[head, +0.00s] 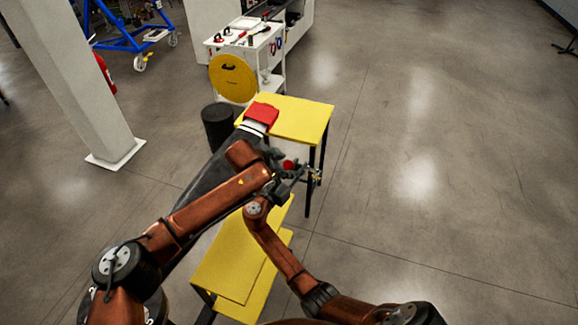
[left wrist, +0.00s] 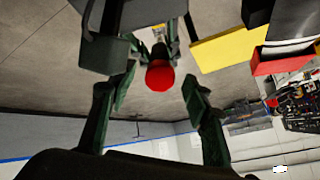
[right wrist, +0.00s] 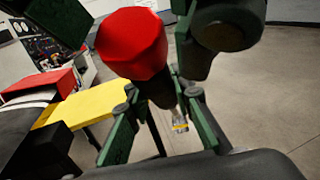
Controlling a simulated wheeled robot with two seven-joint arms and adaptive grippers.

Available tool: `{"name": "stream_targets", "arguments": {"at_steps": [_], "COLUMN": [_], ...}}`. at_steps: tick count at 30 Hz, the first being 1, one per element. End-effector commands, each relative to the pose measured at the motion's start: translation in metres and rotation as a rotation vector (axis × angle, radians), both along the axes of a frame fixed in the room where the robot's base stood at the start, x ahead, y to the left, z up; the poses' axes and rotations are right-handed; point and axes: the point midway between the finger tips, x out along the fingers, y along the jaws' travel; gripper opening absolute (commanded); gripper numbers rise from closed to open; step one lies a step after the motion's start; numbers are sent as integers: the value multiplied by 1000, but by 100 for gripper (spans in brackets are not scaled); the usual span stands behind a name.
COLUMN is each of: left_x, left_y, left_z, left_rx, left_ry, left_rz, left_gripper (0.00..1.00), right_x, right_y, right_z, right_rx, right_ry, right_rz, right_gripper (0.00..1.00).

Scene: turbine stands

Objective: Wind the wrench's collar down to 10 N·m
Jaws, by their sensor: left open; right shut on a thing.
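The wrench shows as a red knob-like end (right wrist: 132,42) with a dark shaft in the right wrist view. Its red end shows between the left fingers in the left wrist view (left wrist: 160,76) and small in the head view (head: 289,164). My right gripper (right wrist: 155,105) is shut on the wrench, whose dark shaft runs between its fingers. My left gripper (left wrist: 157,90) is open, its fingers either side of the red end, with visible gaps. I cannot read any scale, and the collar is not clearly distinguishable.
A yellow table (head: 300,120) stands ahead, with a red block (head: 262,113) at its left beside a long dark piece. A lower yellow platform (head: 235,262) is nearer. A black cylinder (head: 217,125), a yellow disc (head: 232,78) and a tool cart (head: 262,45) stand beyond. Floor to the right is clear.

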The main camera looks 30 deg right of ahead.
Motion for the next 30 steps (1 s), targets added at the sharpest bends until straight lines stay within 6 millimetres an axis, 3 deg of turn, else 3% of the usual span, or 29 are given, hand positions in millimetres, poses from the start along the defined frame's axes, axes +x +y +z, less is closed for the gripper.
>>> {"name": "stream_targets", "arguments": {"at_steps": [21,30], "left_x": [2,2], "left_y": [-5,-4], "left_z": [-5,-5], "left_rx": [0,0], "left_ry": [-1,-1], "left_rz": [0,1], "left_gripper": [44,24], "right_x": [1,1], "right_y": [0,0], "right_z": [3,3], "right_rx": [-4,-4], "right_ry": [-4,-4], "right_rz": [1,1], "right_gripper": [0,0]}}
